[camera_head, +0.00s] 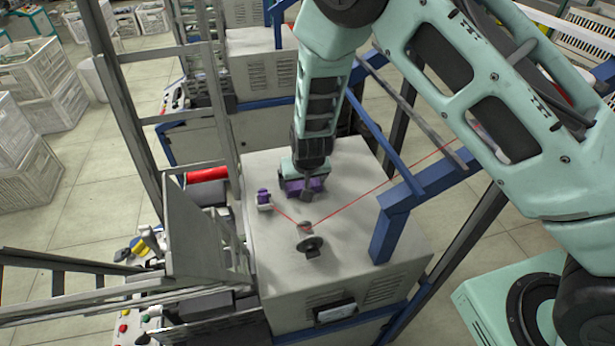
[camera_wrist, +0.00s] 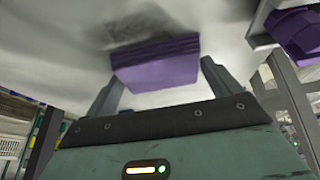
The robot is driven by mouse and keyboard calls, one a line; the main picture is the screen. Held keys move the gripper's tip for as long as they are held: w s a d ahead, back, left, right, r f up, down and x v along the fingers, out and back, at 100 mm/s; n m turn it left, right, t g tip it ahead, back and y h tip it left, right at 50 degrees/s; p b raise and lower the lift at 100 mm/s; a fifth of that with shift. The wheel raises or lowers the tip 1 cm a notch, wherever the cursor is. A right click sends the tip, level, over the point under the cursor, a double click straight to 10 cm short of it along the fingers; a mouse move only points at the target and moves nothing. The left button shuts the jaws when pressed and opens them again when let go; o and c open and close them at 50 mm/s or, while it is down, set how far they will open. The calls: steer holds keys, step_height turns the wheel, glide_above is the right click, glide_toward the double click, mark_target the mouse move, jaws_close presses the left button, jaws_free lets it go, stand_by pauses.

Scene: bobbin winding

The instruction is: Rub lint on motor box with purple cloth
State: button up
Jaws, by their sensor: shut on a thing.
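The motor box (camera_head: 350,240) is a pale grey cabinet with a flat top. My gripper (camera_head: 304,186) is low over the back part of this top. It is shut on the purple cloth (camera_head: 293,187), which looks like a folded block. In the wrist view the cloth (camera_wrist: 157,65) sits between the two fingers (camera_wrist: 160,88) and appears close to or against the pale top (camera_wrist: 190,18). I cannot tell if it touches. A dark, blurred patch (camera_wrist: 122,32) shows on the pale surface beside the cloth; I cannot tell whether it is lint or shadow.
A small purple part on a white holder (camera_head: 264,199) stands left of my gripper. A dark disc (camera_head: 311,246) and a guide with red thread (camera_head: 305,226) stand in front. A blue frame (camera_head: 391,225) rises at the right; a grey panel (camera_head: 200,235) stands left.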

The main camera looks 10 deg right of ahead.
steer(key=shift+s+a+f+p, duration=0.15)
steer(key=shift+a+p, duration=0.2)
steer(key=shift+a, duration=1)
